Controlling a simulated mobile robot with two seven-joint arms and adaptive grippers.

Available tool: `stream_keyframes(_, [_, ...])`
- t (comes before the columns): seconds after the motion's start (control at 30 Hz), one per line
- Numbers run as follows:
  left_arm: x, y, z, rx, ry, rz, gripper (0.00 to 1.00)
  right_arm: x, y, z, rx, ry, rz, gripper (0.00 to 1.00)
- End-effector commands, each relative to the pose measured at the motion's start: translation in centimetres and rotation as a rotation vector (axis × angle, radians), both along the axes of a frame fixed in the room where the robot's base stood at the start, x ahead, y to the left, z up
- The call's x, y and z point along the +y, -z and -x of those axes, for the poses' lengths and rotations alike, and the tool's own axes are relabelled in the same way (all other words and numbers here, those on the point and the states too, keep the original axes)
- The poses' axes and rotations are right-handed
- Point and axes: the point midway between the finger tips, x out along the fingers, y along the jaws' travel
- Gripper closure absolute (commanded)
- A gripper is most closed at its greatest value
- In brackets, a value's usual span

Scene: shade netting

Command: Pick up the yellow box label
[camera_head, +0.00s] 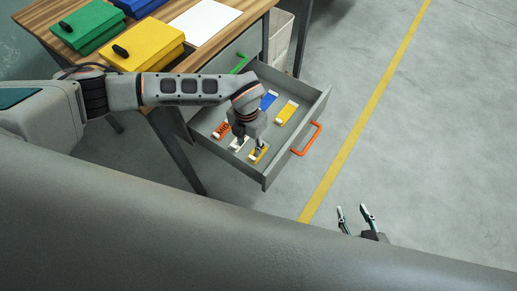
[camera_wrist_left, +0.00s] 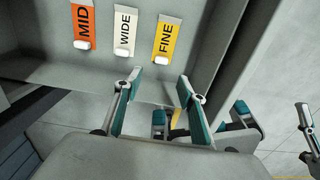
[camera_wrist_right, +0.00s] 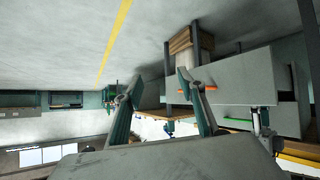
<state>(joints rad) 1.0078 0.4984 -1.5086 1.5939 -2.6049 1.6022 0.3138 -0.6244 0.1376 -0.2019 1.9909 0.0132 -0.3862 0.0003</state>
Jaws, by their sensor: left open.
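A yellow label reading FINE (camera_wrist_left: 167,40) lies flat on the drawer floor. It also shows in the head view (camera_head: 258,155), partly hidden by my left gripper. Another yellow label (camera_head: 287,112) lies further back in the drawer; its text is too small to read. My left gripper (camera_head: 249,143) is open and empty over the front of the drawer. In the left wrist view its fingertips (camera_wrist_left: 158,82) are apart, with the FINE label beyond them. My right gripper (camera_head: 354,214) is open and empty over the floor, away from the drawer; its fingers also show in the right wrist view (camera_wrist_right: 158,82).
The grey drawer (camera_head: 316,106) is pulled out under the table (camera_head: 250,12). An orange MID label (camera_wrist_left: 83,28), a white WIDE label (camera_wrist_left: 125,30) and a blue label (camera_head: 268,100) lie in it. Green (camera_head: 90,22) and yellow (camera_head: 150,42) boxes stand on the table.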

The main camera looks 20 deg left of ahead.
Motion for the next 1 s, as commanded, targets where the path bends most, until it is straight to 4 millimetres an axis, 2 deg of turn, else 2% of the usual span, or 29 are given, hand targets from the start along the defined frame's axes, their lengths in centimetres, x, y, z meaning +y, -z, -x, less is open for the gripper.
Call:
stream_keyframes(0.03, [0.2, 1.1, 0.2, 0.006, -0.001, -0.006, 0.60, -0.1, 0.5, -0.1, -0.001, 0.001, 0.000, 0.60])
stream_keyframes(0.27, [0.3, 3.0, 0.2, 0.007, -0.003, -0.012, 0.60, -0.1, 0.7, 0.0, -0.003, -0.001, 0.004, 0.60])
stream_keyframes(0.47, [0.2, 4.4, 0.2, 0.004, -0.002, -0.011, 0.60, -0.2, 1.5, 1.0, 0.016, -0.003, 0.008, 0.60])
stream_keyframes(0.7, [-0.3, 7.8, 0.7, 0.010, -0.002, -0.011, 0.60, -0.2, 2.5, 1.5, 0.027, -0.006, 0.015, 0.60])
stream_keyframes(0.8, [-0.3, 8.9, 0.6, 0.008, -0.003, -0.010, 0.60, -0.3, 2.4, 1.2, 0.020, -0.006, 0.017, 0.60])
stream_keyframes(1.0, [-0.3, 8.9, 0.4, 0.004, -0.002, -0.010, 0.60, -0.4, 1.4, -0.1, -0.008, -0.005, 0.019, 0.60])
